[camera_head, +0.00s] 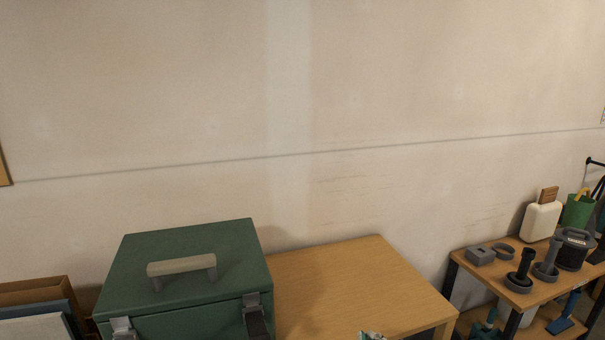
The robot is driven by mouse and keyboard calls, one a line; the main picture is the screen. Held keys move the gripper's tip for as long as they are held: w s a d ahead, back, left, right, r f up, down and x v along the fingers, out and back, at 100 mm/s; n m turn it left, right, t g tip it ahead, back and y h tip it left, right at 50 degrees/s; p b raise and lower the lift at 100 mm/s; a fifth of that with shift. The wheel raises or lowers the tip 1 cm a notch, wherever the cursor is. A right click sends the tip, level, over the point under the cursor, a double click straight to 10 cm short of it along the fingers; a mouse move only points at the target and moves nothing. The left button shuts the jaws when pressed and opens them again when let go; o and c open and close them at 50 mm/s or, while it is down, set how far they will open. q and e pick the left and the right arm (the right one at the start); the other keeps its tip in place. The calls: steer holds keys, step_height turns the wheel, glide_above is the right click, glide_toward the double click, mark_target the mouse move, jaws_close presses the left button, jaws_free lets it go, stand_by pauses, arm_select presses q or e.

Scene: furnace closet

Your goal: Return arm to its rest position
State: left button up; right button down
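Neither of my grippers can be made out in the head view, and no arm of mine is clearly seen. A green box (205,245) with a pale handle (182,265) on its lid stands at the lower left. Its lid is closed, and two grey latches show on its front, one on the left (122,325) and one on the right (251,299). A dark piece (257,322) sits just below the right latch; I cannot tell what it is.
A wooden table (350,280) beside the box is mostly bare; a small object (370,336) is cut off at the bottom edge. A shelf (470,262) at right holds dark fittings, a white container (540,221) and a green holder (578,210). Folders (35,308) stand at lower left.

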steer(key=s+d+f+m+g+h, duration=0.1)
steer(key=s+d+f+m+g, duration=0.25)
steer(key=s+f, duration=0.4)
steer(key=s+d+f+m+g, duration=0.2)
steer(key=s+f+g, duration=0.3)
steer(key=s, duration=0.5)
steer(key=s+d+f+m+g+h, duration=0.1)
steer(key=s+d+f+m+g, duration=0.1)
steer(key=s+f+g, duration=0.5)
steer(key=s+f+t, duration=0.2)
steer(key=s+f, duration=0.1)
steer(key=f, duration=2)
steer(key=s+d+f+g, duration=0.1)
steer(key=s+d+f, duration=0.2)
steer(key=s+f, duration=1.4)
